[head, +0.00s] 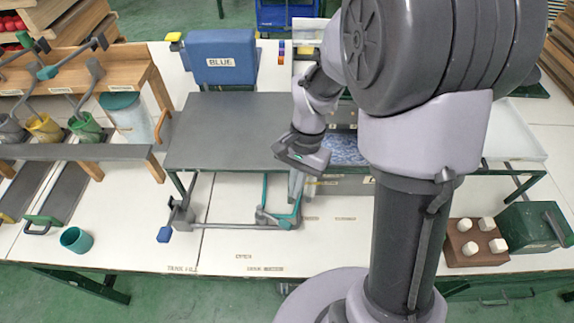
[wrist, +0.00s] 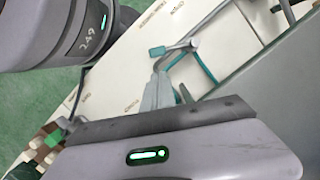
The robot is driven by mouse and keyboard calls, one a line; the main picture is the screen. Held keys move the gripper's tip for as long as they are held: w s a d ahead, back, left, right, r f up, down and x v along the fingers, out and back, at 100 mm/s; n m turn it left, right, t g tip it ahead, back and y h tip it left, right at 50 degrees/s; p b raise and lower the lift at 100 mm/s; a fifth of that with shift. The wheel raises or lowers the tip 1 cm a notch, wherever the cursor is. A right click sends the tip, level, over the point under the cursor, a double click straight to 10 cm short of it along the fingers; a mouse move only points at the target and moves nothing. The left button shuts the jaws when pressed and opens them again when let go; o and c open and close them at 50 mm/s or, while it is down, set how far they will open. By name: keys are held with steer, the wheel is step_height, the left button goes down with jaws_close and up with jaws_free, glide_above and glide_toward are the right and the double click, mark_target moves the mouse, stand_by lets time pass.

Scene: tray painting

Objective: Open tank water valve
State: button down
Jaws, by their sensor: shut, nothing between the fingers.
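No part is clearly labelled as the water valve. A blue tank (head: 222,57) marked BLUE stands at the back of the table, with a yellow-tipped handle (head: 174,37) at its upper left. A grey lever with a blue tip (head: 165,235) sits at the front left of the dark plate, and a teal frame piece (head: 282,217) lies right of it.
The dark plate (head: 222,128) stands raised on a green frame. A teal cup (head: 76,239) and a brown block with pale knobs (head: 474,242) stand in front. The white table's front is mostly clear.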

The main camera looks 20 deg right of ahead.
steer(key=b+x, duration=0.3)
steer(key=x, duration=0.5)
steer(key=shift+f+b, duration=0.15)
steer(key=shift+b, duration=0.15)
